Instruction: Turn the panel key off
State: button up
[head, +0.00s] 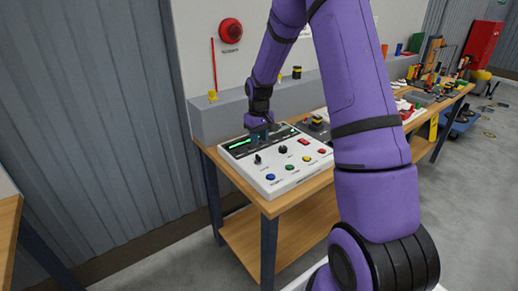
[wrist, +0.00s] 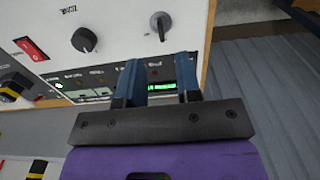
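The white control panel (head: 272,173) lies on the wooden workbench. Its key (head: 257,159) is near the panel's left side; in the wrist view the grey key (wrist: 159,25) stands out from a round metal switch. My gripper (head: 261,139) points down over the panel's dark display strip, behind the key. In the wrist view my gripper (wrist: 160,60) has its two blue fingers apart with nothing between them. The key is just beyond the fingertips and apart from them. The label by the key is too small to read.
A black knob (wrist: 84,40) and a red rocker switch (wrist: 30,48) sit beside the key. Several coloured buttons, including a blue one (head: 270,177), line the panel's front. A grey ledge (head: 222,119) rises behind the panel. More equipment stands along the bench to the right.

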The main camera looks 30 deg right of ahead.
jog(key=shift+r, duration=1.6)
jog(key=shift+r, duration=0.1)
jog(key=s+a+r+t, duration=0.1)
jog(key=s+a+r, duration=0.5)
jog(key=r, duration=0.4)
jog(key=s+a+r+t, duration=0.2)
jog(key=s+a+r, duration=0.2)
jog(key=s+r, duration=0.5)
jog(key=s+a+r+t, duration=0.1)
jog(key=s+a+r, duration=0.1)
jog(key=s, duration=0.7)
jog(key=s+a+r+t, duration=0.1)
jog(key=s+a+r, duration=0.2)
jog(key=s, duration=0.7)
jog(key=shift+a+m, duration=0.25)
jog(key=shift+m, duration=0.05)
jog(key=shift+d, duration=0.1)
